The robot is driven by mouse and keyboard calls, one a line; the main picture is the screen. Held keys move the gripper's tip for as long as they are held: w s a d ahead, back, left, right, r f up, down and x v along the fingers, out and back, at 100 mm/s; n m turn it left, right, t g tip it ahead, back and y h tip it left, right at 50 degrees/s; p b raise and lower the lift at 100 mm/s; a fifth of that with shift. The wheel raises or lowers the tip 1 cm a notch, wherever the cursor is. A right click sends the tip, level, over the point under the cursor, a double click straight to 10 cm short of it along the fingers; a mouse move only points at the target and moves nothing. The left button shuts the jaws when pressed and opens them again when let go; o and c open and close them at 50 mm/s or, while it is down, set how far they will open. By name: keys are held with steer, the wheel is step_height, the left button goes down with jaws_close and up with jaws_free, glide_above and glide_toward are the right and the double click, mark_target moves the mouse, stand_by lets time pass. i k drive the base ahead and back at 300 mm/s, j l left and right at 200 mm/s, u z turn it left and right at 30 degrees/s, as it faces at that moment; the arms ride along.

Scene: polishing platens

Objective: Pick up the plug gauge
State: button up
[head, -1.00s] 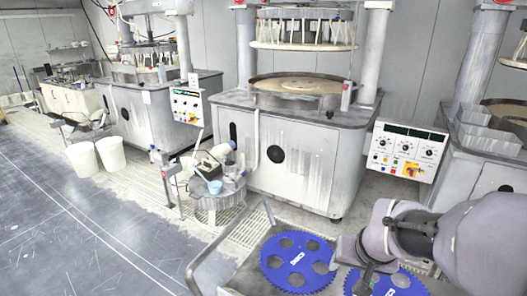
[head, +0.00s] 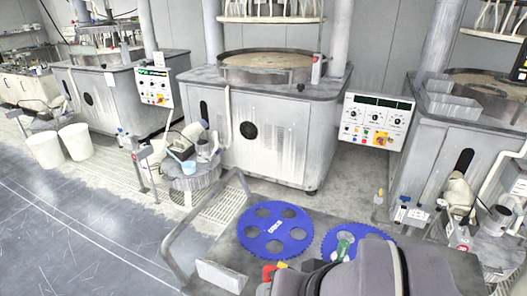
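I cannot clearly make out a plug gauge. A small green and pale object (head: 344,246) lies over the right blue disc, just above my arm, partly hidden by it. A small red and yellow object (head: 273,271) shows to the left of my arm, at the near side of the grey worktop. Either is too small to name for sure. My grey arm fills the lower right. The dark end of my gripper (head: 312,268) is mostly hidden by the arm, so its fingers and anything between them do not show.
Two blue toothed discs with round holes, left (head: 275,231) and right (head: 353,238), lie on the grey worktop (head: 222,240). A metal rail (head: 205,215) edges its left side. A polishing machine (head: 268,130) and control panel (head: 376,121) stand behind. Open floor lies left.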

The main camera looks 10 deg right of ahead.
mark_target(340, 255)
steer(key=k+z, duration=0.15)
steer(key=z, duration=0.2)
steer(key=k+l+z, duration=0.1)
steer(key=z, duration=0.3)
steer(key=i+j+z, duration=0.25)
steer(key=j, duration=0.15)
steer(key=j+z, duration=0.25)
steer(key=j, duration=0.1)
